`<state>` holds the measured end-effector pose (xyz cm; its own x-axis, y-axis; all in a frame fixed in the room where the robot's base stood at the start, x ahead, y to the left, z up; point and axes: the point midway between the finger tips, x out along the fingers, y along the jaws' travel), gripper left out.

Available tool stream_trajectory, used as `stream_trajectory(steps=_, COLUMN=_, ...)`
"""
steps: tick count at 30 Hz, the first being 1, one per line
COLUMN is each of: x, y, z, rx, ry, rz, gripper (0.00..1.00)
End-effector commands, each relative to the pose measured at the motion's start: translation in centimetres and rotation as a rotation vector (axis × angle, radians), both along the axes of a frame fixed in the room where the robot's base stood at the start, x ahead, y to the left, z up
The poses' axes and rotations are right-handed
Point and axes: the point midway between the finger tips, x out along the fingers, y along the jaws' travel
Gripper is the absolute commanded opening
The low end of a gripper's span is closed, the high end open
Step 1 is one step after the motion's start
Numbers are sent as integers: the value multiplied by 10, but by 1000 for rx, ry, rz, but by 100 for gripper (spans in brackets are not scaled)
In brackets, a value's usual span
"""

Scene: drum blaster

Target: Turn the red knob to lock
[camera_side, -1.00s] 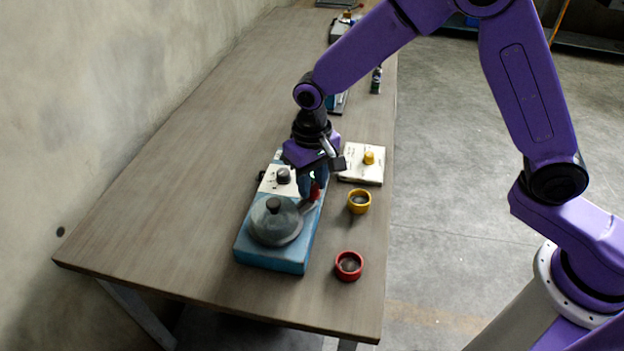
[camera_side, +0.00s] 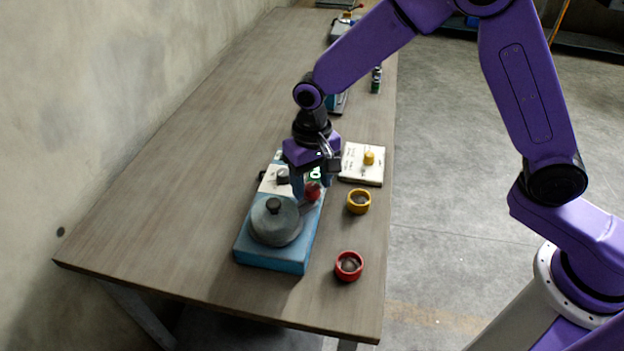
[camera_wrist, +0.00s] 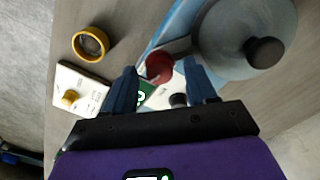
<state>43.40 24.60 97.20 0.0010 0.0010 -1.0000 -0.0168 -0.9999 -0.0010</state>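The red knob (camera_side: 313,192) sits on the right side of the blue machine (camera_side: 277,262), beside its round grey lidded drum (camera_side: 274,220). My gripper (camera_side: 312,187) is over the knob, pointing down. In the wrist view, the two blue fingers of my gripper (camera_wrist: 160,68) are apart, one on each side of the red knob (camera_wrist: 159,67). Gaps show between the fingers and the knob, so it is not gripped. The exact height of the fingertips against the knob is hard to tell. A green marking (camera_wrist: 146,93) shows near the knob.
A dark knob (camera_side: 283,176) stands on the machine's white panel. A white box with a yellow knob (camera_side: 369,158), a yellow ring (camera_side: 359,201) and a red ring (camera_side: 348,266) lie to the right. The table (camera_side: 190,140) is clear on the left.

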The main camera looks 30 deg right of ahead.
Motion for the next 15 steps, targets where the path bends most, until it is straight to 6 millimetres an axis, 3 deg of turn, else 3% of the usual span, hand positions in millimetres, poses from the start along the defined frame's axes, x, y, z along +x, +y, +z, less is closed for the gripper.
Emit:
stream_trajectory(steps=8, x=0, y=0, z=7, rx=1, ry=-2, rz=1, gripper=57)
stream_trajectory(steps=15, x=1, y=1, z=48, rx=3, ry=-5, rz=1, gripper=57)
